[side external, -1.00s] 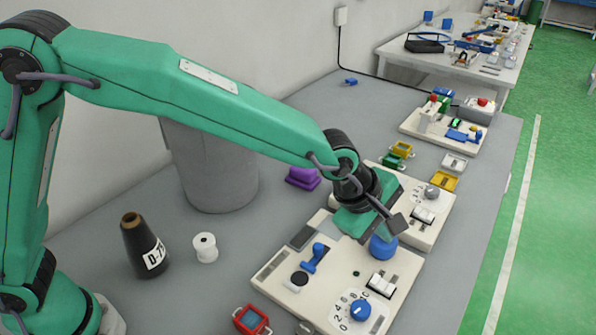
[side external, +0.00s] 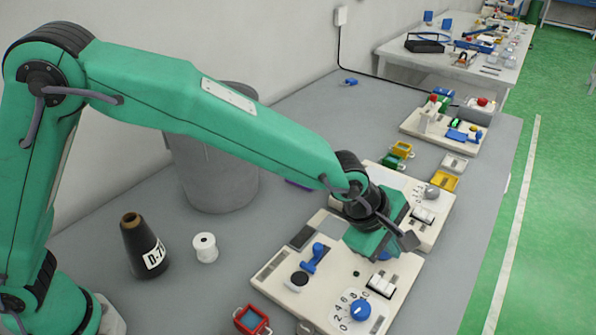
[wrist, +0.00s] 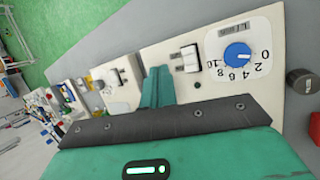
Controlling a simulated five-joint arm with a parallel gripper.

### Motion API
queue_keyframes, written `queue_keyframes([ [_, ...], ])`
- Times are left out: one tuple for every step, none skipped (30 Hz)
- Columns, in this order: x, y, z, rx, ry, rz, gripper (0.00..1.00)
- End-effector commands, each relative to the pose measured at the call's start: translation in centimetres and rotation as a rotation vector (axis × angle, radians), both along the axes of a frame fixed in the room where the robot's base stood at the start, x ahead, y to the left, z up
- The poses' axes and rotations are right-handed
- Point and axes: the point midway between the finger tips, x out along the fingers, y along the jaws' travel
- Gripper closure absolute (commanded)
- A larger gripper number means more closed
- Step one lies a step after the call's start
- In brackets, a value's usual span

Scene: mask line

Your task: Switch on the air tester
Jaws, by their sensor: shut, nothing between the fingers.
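A cream panel (side external: 272,284) lies nearest on the bench, under my gripper (side external: 376,262); I cannot read a name on it to tell if it is the air tester. It bears a blue dial knob (side external: 360,309) with numbers, a light rocker-like switch (side external: 382,285), a blue lever (side external: 314,258) and a black round button (side external: 299,279). A blue round part (side external: 385,256) is mostly hidden behind my gripper. My gripper is shut and empty, low over the panel's far edge; contact is unclear. In the wrist view, its fingers (wrist: 157,84) sit beside the switch (wrist: 187,60) and dial (wrist: 238,56).
A second cream panel (side external: 441,205) with a grey knob stands just behind. Yellow (side external: 444,182) and green (side external: 400,151) small parts lie farther back.

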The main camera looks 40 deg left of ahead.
Motion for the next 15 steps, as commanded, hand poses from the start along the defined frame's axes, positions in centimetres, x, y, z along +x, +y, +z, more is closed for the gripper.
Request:
queue_keyframes([
  [0.0,0.1,-0.5,0.003,0.003,0.001,1.0],
  [0.0,0.2,-0.8,0.003,0.003,0.001,1.0],
  [0.0,0.2,-1.2,0.003,0.003,0.001,1.0],
  [0.0,0.3,-1.4,0.003,0.002,0.001,1.0],
  [0.0,0.3,-1.7,0.004,0.002,0.001,1.0],
  [0.0,0.4,-2.1,0.004,0.002,0.001,1.0],
  [0.0,0.4,-2.4,0.004,0.001,0.001,1.0],
  [0.0,0.4,-2.7,0.004,0.002,0.001,1.0],
  [0.0,0.5,-3.2,0.005,0.002,0.003,1.0],
  [0.0,0.6,-3.5,0.005,0.001,0.002,1.0],
  [0.0,0.6,-3.8,0.005,0.001,0.002,1.0],
  [0.0,0.7,-4.2,0.006,0.0,0.002,1.0],
  [0.0,0.7,-4.5,0.006,0.0,0.002,1.0],
  [0.0,0.7,-4.8,0.006,0.0,0.002,1.0],
  [0.0,0.8,-5.2,0.005,0.0,0.003,1.0],
])
